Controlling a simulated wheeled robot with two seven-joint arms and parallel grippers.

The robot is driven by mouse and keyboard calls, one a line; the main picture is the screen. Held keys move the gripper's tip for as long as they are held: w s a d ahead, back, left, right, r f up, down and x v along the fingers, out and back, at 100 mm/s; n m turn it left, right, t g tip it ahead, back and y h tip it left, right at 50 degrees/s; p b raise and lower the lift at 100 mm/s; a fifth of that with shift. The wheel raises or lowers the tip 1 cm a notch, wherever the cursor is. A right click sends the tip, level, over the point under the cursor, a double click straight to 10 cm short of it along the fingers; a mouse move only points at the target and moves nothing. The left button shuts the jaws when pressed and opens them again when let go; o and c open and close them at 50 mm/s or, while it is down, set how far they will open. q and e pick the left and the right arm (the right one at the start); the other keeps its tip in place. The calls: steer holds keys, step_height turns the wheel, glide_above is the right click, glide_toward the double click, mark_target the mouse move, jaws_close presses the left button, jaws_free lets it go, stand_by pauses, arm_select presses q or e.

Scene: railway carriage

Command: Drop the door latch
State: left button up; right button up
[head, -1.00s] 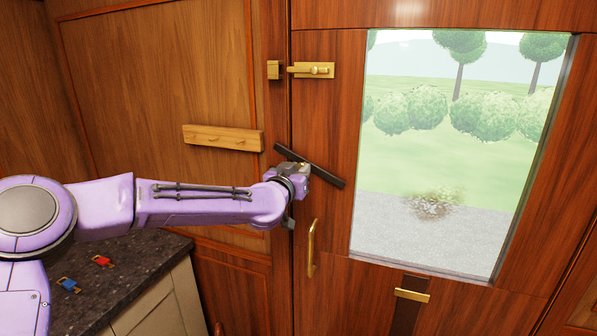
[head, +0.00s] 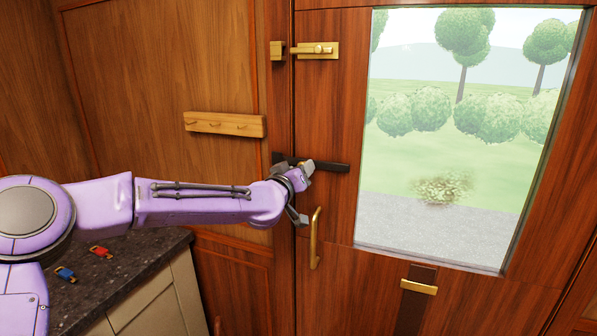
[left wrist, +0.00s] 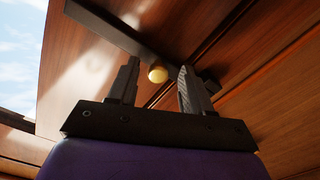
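The door latch is a dark bar (head: 330,166) on the wooden door, now nearly level. Its left end reaches across the seam onto the frame beside the door. My left gripper (head: 302,180) is at the bar's middle and hides part of it. In the left wrist view the dark latch bar (left wrist: 115,30) runs just beyond the left gripper's fingers (left wrist: 158,64). The fingers are apart, with a round brass knob (left wrist: 157,74) showing between their tips. I cannot tell whether they touch it. My right gripper is not in view.
A brass bolt (head: 318,50) is above the latch and a brass handle (head: 315,238) just below. A hook rail (head: 225,124) is on the left panel. A dark counter (head: 130,265) at lower left holds a red item (head: 101,252) and a blue item (head: 65,274).

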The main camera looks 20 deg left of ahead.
arm_select(q)
steer(key=s+b, duration=0.3)
steer(key=s, duration=0.7)
steer(key=shift+s+a, duration=0.2)
steer(key=shift+s, duration=0.1)
